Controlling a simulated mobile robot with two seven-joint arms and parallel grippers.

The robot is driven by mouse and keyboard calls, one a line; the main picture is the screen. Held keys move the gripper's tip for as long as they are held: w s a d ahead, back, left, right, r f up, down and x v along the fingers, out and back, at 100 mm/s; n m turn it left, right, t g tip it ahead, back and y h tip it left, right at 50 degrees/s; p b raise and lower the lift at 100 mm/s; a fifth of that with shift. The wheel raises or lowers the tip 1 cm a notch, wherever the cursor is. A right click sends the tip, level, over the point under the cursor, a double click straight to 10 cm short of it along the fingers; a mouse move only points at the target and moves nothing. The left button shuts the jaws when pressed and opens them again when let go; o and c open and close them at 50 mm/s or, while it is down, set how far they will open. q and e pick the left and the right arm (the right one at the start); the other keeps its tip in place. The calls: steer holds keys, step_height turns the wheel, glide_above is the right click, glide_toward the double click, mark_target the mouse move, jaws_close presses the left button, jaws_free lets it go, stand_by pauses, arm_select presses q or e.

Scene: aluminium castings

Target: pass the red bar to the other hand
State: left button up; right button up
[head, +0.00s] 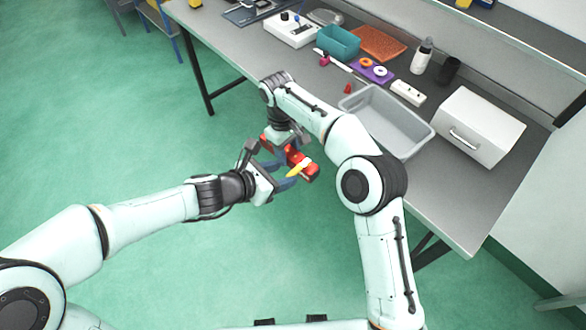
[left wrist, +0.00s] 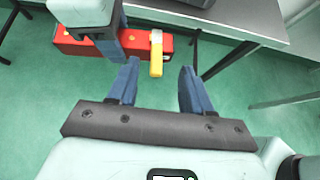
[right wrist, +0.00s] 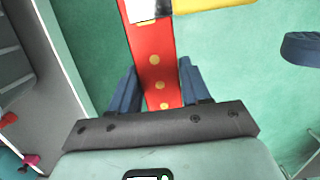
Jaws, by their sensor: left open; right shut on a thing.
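The red bar (head: 311,172) is held in the air in front of the table edge, with a white and yellow piece (left wrist: 156,55) across it near one end. My right gripper (head: 284,150) is shut on the bar; in the right wrist view the red bar (right wrist: 152,68), with yellow dots, runs between its two blue fingers (right wrist: 157,82). My left gripper (head: 281,174) is open and empty beside the bar. In the left wrist view, the bar (left wrist: 75,46) lies just beyond the left fingertips (left wrist: 158,78), its yellow-banded end ahead of the gap.
The grey table (head: 235,48) carries a grey tray (head: 388,122), a white box with a handle (head: 478,125), a teal bin (head: 338,41), an orange mat (head: 380,43), a white bottle (head: 422,56) and a dark cup (head: 448,70). Open green floor surrounds the left arm.

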mark_target(299, 169)
arm_select(q)
steer(key=shift+x, duration=2.95)
steer(key=shift+a, duration=0.1)
jaws_close()
arm_select(e)
steer(key=o, duration=1.3)
steer(key=shift+r, duration=0.15)
